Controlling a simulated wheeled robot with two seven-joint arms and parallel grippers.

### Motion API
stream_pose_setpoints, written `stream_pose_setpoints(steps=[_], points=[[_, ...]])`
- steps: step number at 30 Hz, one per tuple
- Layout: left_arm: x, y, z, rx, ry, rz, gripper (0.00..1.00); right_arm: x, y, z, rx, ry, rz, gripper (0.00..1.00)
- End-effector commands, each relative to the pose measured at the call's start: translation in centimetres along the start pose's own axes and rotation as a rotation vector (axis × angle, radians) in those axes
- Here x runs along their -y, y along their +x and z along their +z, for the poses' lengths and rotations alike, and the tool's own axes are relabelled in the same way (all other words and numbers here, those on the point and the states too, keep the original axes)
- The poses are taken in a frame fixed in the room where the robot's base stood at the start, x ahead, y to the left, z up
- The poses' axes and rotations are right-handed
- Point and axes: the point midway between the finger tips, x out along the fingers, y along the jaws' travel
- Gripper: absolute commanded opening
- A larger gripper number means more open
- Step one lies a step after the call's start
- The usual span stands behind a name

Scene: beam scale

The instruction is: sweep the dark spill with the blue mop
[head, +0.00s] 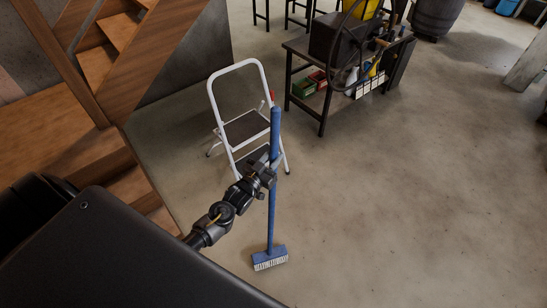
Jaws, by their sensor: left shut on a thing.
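The blue mop (271,215) stands nearly upright in the middle of the head view. Its blue head with pale bristles (269,259) is at the floor, below my gripper. My left gripper (268,170) is shut on the mop's handle, at about its middle height. The upper handle rises above the gripper in front of the step stool. I cannot make out a distinct dark spill on the floor. My right gripper is not in view.
A white folding step stool (244,128) stands just behind the mop. Wooden stairs (95,140) are at the left. A dark work table (318,105) with boxes and bottles stands at the back. A barrel (437,17) is farther off. The concrete floor (420,200) at right is clear.

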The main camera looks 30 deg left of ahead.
Motion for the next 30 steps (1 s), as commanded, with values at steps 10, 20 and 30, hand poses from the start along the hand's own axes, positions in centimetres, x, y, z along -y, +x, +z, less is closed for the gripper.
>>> stream_pose_setpoints(steps=[10,20,30], points=[[-0.1,0.4,-3.3,-0.006,-0.004,0.001,0.0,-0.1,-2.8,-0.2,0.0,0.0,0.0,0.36],[-0.1,0.4,-3.5,-0.005,-0.005,0.001,0.0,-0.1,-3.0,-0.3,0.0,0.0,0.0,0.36],[-0.1,0.4,-3.5,-0.005,-0.005,-0.001,0.0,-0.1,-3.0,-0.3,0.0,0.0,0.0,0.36]])
